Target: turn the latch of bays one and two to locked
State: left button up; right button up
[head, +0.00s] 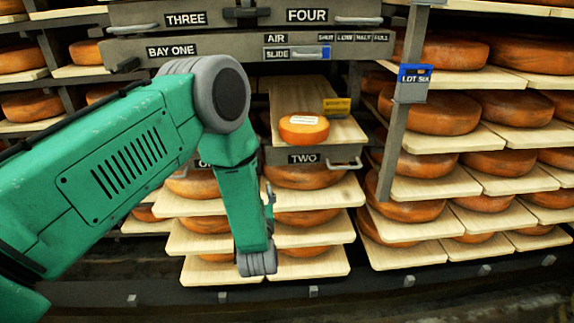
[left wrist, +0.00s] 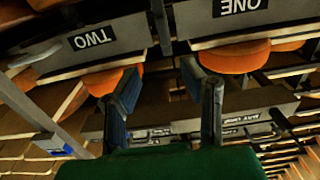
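In the head view, the bay two front (head: 310,157) carries a TWO label and a metal handle. My green left arm covers most of the bay one front, whose label shows only in part. In the left wrist view the picture is upside down: the bay two front (left wrist: 100,40) is at left and the bay one front (left wrist: 235,20) at right. A dark upright part (left wrist: 160,25) stands between them; I cannot tell whether it is a latch or how it is turned. My left gripper (left wrist: 160,78) is open and empty, its fingers apart below that part. My right gripper is not in view.
A board above bay two holds an orange cheese wheel (head: 304,128) and a yellow tag (head: 337,106). A grey beam (head: 225,48) with BAY ONE, AIR and SLIDE labels crosses above. A post (head: 395,130) with a blue LOT SIX tag stands right. Cheese shelves fill both sides.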

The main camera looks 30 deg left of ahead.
pick_arm(q)
jog(key=b+x, duration=0.1)
jog(key=x, duration=0.5)
jog(key=b+x, duration=0.2)
jog(key=x, duration=0.5)
jog(key=shift+a, duration=0.3)
jog(key=shift+w+a+f, duration=0.1)
jog(key=shift+a, duration=0.3)
jog(key=shift+d, duration=0.4)
grip_shut()
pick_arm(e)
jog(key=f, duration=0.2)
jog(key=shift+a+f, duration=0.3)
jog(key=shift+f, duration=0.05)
